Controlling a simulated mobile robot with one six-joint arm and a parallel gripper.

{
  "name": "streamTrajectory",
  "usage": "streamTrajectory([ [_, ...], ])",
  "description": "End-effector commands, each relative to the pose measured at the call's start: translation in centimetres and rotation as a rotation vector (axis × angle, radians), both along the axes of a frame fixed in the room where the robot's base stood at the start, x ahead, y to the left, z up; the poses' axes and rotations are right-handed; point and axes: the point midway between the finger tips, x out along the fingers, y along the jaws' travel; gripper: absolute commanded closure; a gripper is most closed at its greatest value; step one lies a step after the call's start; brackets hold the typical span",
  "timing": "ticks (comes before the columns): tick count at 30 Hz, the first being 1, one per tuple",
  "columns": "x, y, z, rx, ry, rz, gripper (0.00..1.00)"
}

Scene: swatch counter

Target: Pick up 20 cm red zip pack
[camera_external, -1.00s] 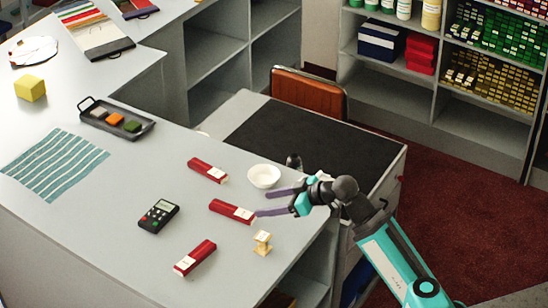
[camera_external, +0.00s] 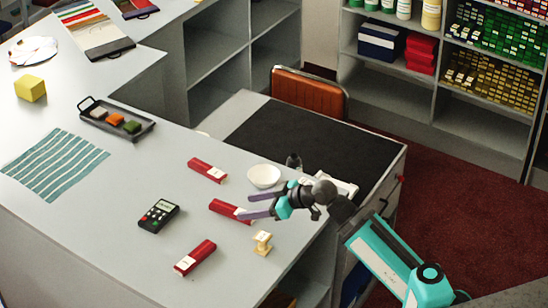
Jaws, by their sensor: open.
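Three red packs with pale labels lie on the grey counter: a back one (camera_external: 207,170), a middle one (camera_external: 224,207) and a front one (camera_external: 195,258). Their labels are too small to read, so I cannot tell which is the 20 cm one. My gripper (camera_external: 245,206) is open and empty, its two dark purple fingers pointing left. The fingertips are at the right end of the middle pack and cover part of its label end. I cannot tell whether they touch it or are above it.
A white bowl (camera_external: 264,176) stands just behind my gripper. A small cream stand (camera_external: 262,242) is in front of it. A black calculator (camera_external: 158,216) lies left of the packs. A dark tray (camera_external: 117,123) and striped teal swatch (camera_external: 54,164) lie farther left.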

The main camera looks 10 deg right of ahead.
Motion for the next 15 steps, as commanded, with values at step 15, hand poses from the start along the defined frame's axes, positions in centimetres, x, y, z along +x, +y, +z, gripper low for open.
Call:
streamTrajectory([
  [15, 0.28, 0.43, -0.34, 0.0, 0.0, 0.0, 0.43],
])
